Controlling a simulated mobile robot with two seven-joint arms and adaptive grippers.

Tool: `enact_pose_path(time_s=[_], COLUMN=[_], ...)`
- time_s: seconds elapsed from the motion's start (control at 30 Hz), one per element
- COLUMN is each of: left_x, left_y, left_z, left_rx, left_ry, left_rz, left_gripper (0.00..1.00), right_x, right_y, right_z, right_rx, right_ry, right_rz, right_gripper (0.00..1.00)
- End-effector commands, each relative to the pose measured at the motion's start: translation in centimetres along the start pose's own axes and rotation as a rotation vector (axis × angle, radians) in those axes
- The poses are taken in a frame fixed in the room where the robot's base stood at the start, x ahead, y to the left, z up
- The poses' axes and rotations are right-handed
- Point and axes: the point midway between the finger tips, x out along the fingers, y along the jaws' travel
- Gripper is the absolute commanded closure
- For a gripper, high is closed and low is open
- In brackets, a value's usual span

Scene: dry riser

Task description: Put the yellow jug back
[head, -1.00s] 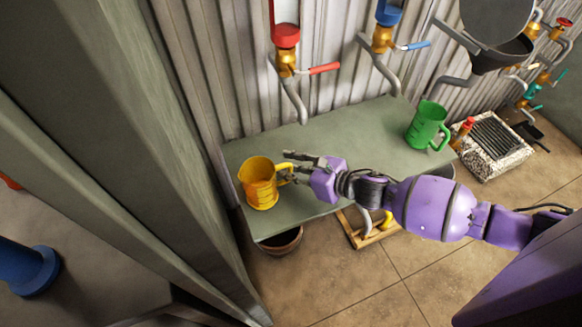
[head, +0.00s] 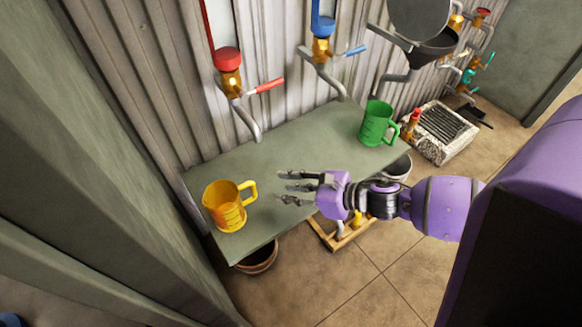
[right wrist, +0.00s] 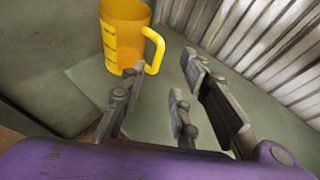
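The yellow jug (head: 226,207) stands upright on the left end of the grey-green shelf (head: 285,150), with its handle toward the right. My right gripper (head: 288,187) is open and empty. It is to the right of the jug, apart from the handle, near the shelf's front edge. The fingers show spread in the right wrist view (right wrist: 160,95), with nothing between them. My left gripper is not in view.
A green jug (head: 376,124) stands at the shelf's right end. Above the shelf are a red tap (head: 229,75) and a blue tap (head: 322,45). A pot (head: 258,258) and a wooden frame (head: 335,232) are below. The shelf's middle is clear.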

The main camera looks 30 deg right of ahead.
Motion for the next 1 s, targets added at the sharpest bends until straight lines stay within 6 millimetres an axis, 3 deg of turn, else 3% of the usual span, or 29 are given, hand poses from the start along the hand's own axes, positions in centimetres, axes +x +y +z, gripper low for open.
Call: enact_pose_path(time_s=[0.33, 0.47, 0.57, 0.77, 0.9, 1.0], left_x=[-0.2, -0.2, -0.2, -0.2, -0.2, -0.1], left_y=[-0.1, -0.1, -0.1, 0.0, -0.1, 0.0], left_z=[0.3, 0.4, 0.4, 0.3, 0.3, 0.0], left_rx=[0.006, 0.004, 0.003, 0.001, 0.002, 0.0], left_ry=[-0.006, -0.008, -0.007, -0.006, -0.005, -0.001], left_rz=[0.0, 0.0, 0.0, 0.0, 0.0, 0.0], left_gripper=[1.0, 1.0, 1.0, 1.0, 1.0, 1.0], right_x=[-0.7, -1.1, -2.3, -7.1, -11.4, -14.5], right_y=[0.1, 1.4, 3.9, 10.8, 15.6, 18.7], right_z=[0.0, -1.6, -4.6, -12.4, -17.0, -19.4], right_rx=[0.005, 0.166, 0.517, 1.562, 2.278, 2.699], right_ry=[0.0, 0.008, 0.018, -0.02, -0.161, -0.331], right_rz=[0.0, -0.022, -0.08, -0.329, -0.57, -0.744], right_gripper=[0.71, 0.71, 0.71, 0.71, 0.71, 0.71])
